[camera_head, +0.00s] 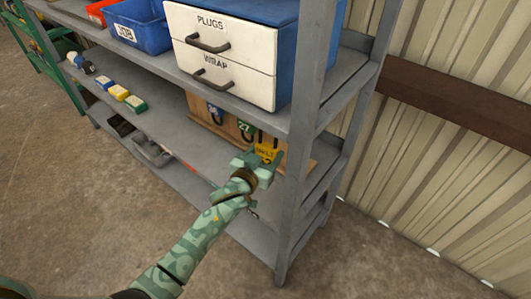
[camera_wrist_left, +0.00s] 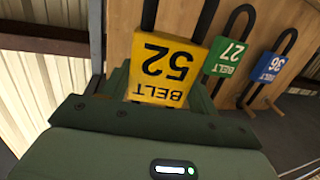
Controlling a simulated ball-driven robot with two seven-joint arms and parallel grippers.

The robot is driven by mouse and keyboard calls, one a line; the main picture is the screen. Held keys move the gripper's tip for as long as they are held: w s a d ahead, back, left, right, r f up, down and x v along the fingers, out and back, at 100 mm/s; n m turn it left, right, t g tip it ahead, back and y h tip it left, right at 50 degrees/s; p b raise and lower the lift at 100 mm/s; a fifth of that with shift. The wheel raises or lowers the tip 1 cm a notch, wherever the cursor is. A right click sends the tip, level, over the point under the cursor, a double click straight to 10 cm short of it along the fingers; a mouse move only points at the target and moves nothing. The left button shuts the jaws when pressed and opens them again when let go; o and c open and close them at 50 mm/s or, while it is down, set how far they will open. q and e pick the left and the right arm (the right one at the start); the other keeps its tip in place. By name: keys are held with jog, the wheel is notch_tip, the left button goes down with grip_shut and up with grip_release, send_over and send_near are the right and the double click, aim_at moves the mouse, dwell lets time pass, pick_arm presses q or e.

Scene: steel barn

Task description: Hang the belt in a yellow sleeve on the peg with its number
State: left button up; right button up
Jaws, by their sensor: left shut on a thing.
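My left gripper (camera_head: 262,166) is shut on the belt in a yellow sleeve (camera_head: 267,153), in front of a wooden board (camera_head: 199,106) on the shelf. In the left wrist view the yellow sleeve (camera_wrist_left: 168,70) reads "BELT 52" upside down, between the fingers, with its dark loop running out at the top edge. A belt in a green sleeve marked 27 (camera_wrist_left: 229,57) and one in a blue sleeve marked 36 (camera_wrist_left: 268,66) are at the board beside it. My right gripper is not in view.
The upper shelf carries a white drawer unit (camera_head: 222,75) labelled PLUGS and WRAP and a blue bin (camera_head: 138,30). A grey shelf post (camera_head: 300,150) stands close right of my left gripper. Small coloured blocks (camera_head: 119,92) sit at the left of the middle shelf.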

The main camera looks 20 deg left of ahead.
pick_arm(q)
jog(key=shift+w, duration=0.1)
jog(key=shift+w+d, duration=0.15)
jog(key=shift+w, duration=0.05)
jog(key=w+d+b, duration=0.2)
jog(key=w, duration=0.4)
jog(key=shift+b, duration=0.35)
dwell(0.7)
jog(key=shift+d+r, duration=0.1)
dwell(0.4)
